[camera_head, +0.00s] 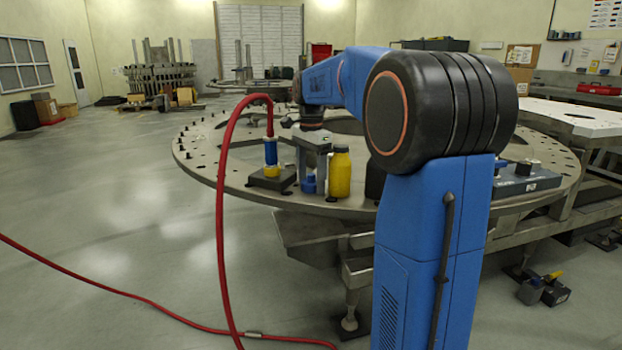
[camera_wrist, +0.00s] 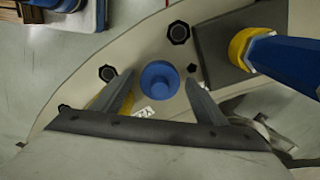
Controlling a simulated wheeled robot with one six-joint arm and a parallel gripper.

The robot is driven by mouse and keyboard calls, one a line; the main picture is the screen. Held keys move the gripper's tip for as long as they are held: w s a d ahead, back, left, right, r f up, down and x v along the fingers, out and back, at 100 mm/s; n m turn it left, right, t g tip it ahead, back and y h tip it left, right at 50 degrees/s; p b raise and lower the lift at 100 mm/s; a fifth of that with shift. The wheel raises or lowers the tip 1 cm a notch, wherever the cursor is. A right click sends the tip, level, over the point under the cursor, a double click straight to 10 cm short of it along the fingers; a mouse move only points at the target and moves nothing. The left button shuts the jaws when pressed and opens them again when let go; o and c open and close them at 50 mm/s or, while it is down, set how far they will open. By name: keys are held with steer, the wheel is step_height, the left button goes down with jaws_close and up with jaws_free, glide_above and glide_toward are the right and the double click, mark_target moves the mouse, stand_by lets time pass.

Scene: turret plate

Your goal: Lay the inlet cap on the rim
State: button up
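The blue inlet cap (camera_wrist: 160,79) is a round cap with a smaller raised knob. It lies on the flat grey rim of the large round plate (camera_wrist: 75,125), and shows low between my fingers in the head view (camera_head: 308,186). My gripper (camera_wrist: 160,77) points down over it, one finger on each side, with a narrow gap at both sides of the cap. My gripper (camera_head: 311,182) is open and holds nothing. The plate's rim (camera_head: 215,170) also shows in the head view. Whether the fingertips reach the plate is hard to tell.
A blue and yellow fitting (camera_head: 271,155) on a dark block (camera_head: 270,180) stands close left, with a red hose (camera_head: 222,200) arching from its top. A yellow bottle (camera_head: 340,172) stands close right. Bolts (camera_wrist: 178,32) stud the rim. A grey box (camera_head: 527,180) sits farther right.

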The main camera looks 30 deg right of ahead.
mark_target(311, 174)
step_height(311, 174, up, 12)
steer(key=shift+r, duration=0.15)
stand_by(0.5)
steer(key=s+a+f+n+t, duration=0.1)
steer(key=s+a+f+n, duration=0.4)
steer(key=s+f, duration=0.3)
steer(key=s+a+f+n+t, duration=0.2)
steer(key=s+a+f+n, duration=0.4)
steer(key=s+f, duration=0.3)
steer(key=s+a+f+n+t, duration=0.1)
steer(key=s+a+f+n, duration=0.4)
steer(key=s+f, duration=0.4)
steer(key=s+n, duration=0.1)
steer(key=s, duration=0.4)
steer(key=shift+s+a+n+t, duration=0.15)
steer(key=shift+a+n+t, duration=0.15)
steer(key=shift+a+t, duration=0.1)
